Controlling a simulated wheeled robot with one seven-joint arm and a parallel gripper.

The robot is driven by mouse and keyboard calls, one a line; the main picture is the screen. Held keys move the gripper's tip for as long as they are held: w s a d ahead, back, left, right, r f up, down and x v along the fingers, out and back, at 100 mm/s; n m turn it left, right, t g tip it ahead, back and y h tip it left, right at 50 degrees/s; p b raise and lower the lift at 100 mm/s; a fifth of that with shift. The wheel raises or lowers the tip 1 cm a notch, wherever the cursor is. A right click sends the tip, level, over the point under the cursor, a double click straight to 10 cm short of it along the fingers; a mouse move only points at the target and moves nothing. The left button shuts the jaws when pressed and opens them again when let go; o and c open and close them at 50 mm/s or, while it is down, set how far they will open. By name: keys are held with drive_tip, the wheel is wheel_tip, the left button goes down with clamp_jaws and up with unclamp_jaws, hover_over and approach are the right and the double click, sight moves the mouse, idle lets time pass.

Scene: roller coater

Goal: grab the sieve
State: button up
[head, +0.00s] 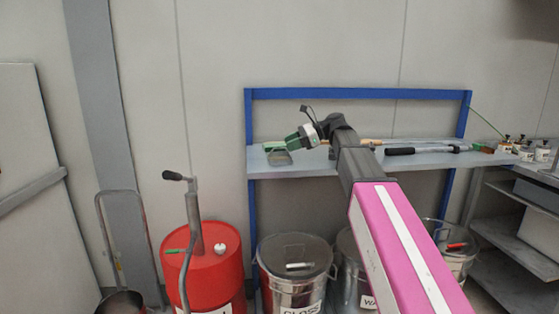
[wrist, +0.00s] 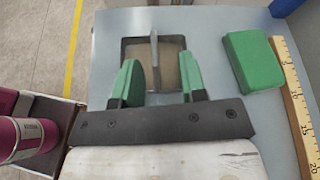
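A shallow square tray-like thing with a dark rim and an upright grey plate across its middle, probably the sieve (wrist: 171,70), lies near the bench edge in the wrist view. In the head view a small grey thing (head: 279,158) at the bench's left end seems to be the same one. My gripper (wrist: 160,62) has green fingers, spread apart, with the upright plate between and just beyond them. No contact shows. In the head view my gripper (head: 291,143) is just above and right of the grey thing. My fingers hide part of the rim.
The blue-framed bench (head: 325,163) carries a green block (wrist: 251,60), a wooden ruler (wrist: 292,100) and a black-handled tool (head: 415,150). A red drum (head: 212,265) and lidded bins (head: 293,265) stand below. Dark red cans (wrist: 35,138) show at the wrist view's left.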

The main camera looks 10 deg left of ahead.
sight(279, 154)
drive_tip(key=x, duration=0.5)
drive_tip(key=shift+s+d, duration=0.15)
drive_tip(key=shift+s, duration=0.1)
clamp_jaws()
